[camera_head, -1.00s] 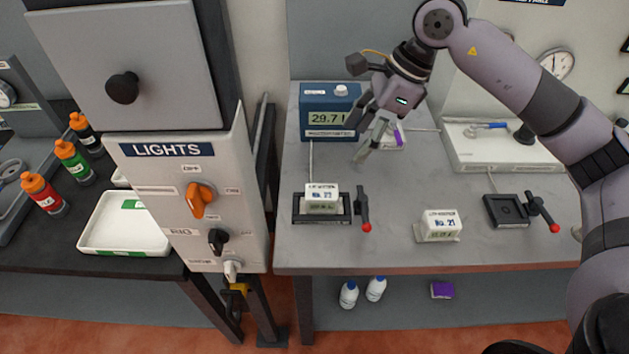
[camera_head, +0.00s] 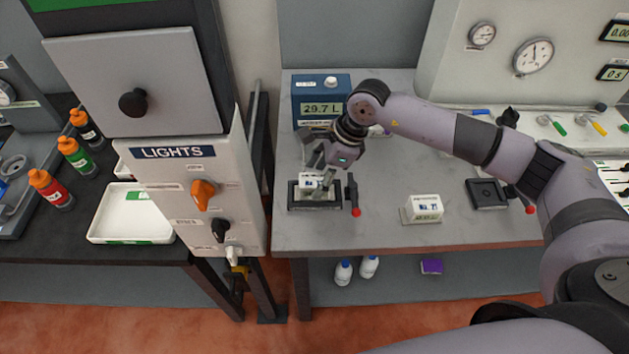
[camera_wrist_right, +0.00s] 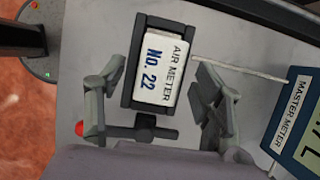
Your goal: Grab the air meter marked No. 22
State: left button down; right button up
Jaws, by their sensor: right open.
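The air meter marked No. 22 (camera_wrist_right: 158,68) is a white box with blue lettering, seated in a dark cradle (camera_wrist_right: 152,22). In the head view the meter (camera_head: 310,181) is partly covered by my right gripper (camera_head: 318,168), which is over it from behind. In the right wrist view my right gripper (camera_wrist_right: 158,100) is open, with one finger on each side of the meter and a gap to both. I cannot tell from these views how far the fingertips are above the table. My left gripper is not in view.
A black lever with a red tip (camera_head: 354,195) stands right of the cradle. A blue master meter (camera_head: 321,99) reading 29.7 L stands behind. Another white meter (camera_head: 424,207) sits to the right, near an empty dark cradle (camera_head: 487,194). The lights panel (camera_head: 200,200) rises at left.

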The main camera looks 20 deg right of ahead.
jog(key=shift+x, duration=1.15)
jog(key=shift+c, duration=0.6)
jog(key=shift+r, duration=0.1)
grip_shut()
